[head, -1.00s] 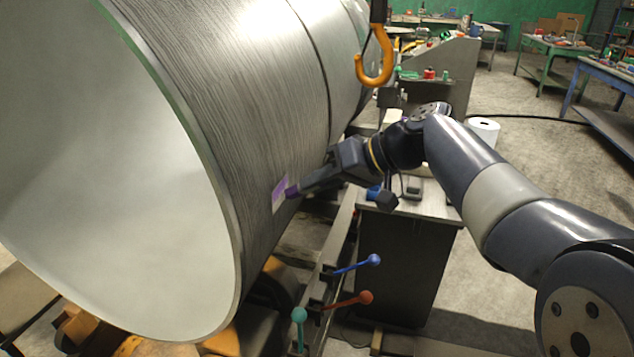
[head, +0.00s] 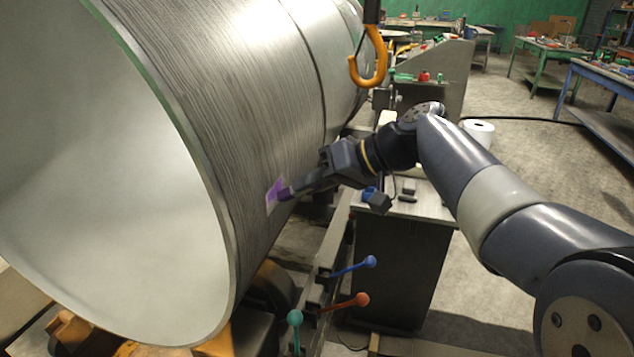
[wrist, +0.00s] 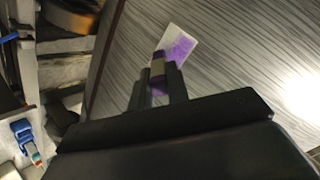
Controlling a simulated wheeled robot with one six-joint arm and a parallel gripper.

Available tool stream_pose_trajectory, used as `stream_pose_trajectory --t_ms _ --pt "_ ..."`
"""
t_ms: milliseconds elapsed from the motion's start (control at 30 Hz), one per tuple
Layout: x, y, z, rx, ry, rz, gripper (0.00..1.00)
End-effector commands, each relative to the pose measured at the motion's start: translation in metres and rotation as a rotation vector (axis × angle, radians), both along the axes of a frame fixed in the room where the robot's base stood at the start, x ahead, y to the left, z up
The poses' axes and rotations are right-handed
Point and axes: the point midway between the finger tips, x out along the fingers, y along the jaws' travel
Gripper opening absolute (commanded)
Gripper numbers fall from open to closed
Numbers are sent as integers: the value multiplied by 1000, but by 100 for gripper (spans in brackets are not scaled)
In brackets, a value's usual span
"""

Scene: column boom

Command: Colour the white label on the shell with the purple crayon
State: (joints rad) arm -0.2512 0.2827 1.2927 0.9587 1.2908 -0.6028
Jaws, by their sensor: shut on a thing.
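The shell (head: 235,90) is a large grey metal cylinder with an open end, filling the left of the head view. The label (head: 270,207) on its lower right side is partly purple, with white left along its edges. In the wrist view the label (wrist: 189,35) shows white at its upper end and purple over its middle. My gripper (head: 291,191) is shut on the purple crayon (wrist: 158,60), which shows between the fingers with a pale band. The crayon's tip is at the label; the exact contact is hidden by the crayon and fingers.
An orange hook (head: 370,68) hangs above my arm. Blue, red and teal knobbed levers (head: 358,300) stand below the gripper. A dark cabinet (head: 395,265) with small items on top is right of them. Open floor lies farther right.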

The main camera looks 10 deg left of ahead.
Motion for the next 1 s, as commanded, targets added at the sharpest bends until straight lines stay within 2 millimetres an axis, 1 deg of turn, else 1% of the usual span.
stream_pose_trajectory --t_ms 33,267,600,700,1000 --pt "-4 1 -2 1 1 4 0" --pt "-12 2 -1 1 3 4 0" --pt "-42 3 -2 0 2 4 0" --pt "-48 3 -2 0 2 4 0" --pt "-51 3 0 0 2 2 0"
